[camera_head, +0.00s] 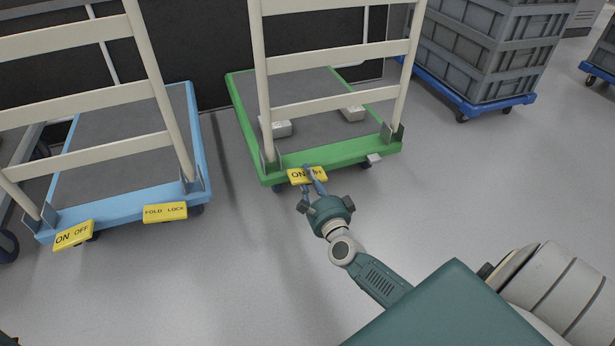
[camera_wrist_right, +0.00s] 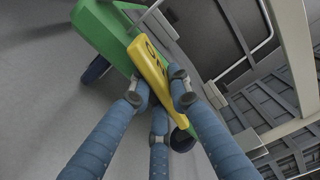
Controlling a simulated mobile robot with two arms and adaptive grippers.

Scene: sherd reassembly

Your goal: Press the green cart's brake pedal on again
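The green cart (camera_head: 335,153) stands in the middle of the head view, with a cream rail handle. Its yellow pedal (camera_head: 299,176), marked "ON" with the rest of the lettering partly hidden, sticks out at the front edge. My right gripper (camera_head: 313,178) is at this pedal, its fingers overlapping the pedal's right part. In the right wrist view the yellow pedal (camera_wrist_right: 150,62) runs behind and between the fingers (camera_wrist_right: 158,95), which stand apart and hold nothing. I cannot tell whether they touch it. The pedal's tilt is unclear.
A blue cart (camera_head: 125,204) stands at left with yellow "ON OFF" (camera_head: 73,235) and "FOLD LOCK" (camera_head: 165,212) pedals. Pale blocks (camera_head: 276,129) lie on the green deck. A small grey tab (camera_head: 374,158) is at its front right. Grey crates (camera_head: 490,50) stand at upper right. Floor in front is clear.

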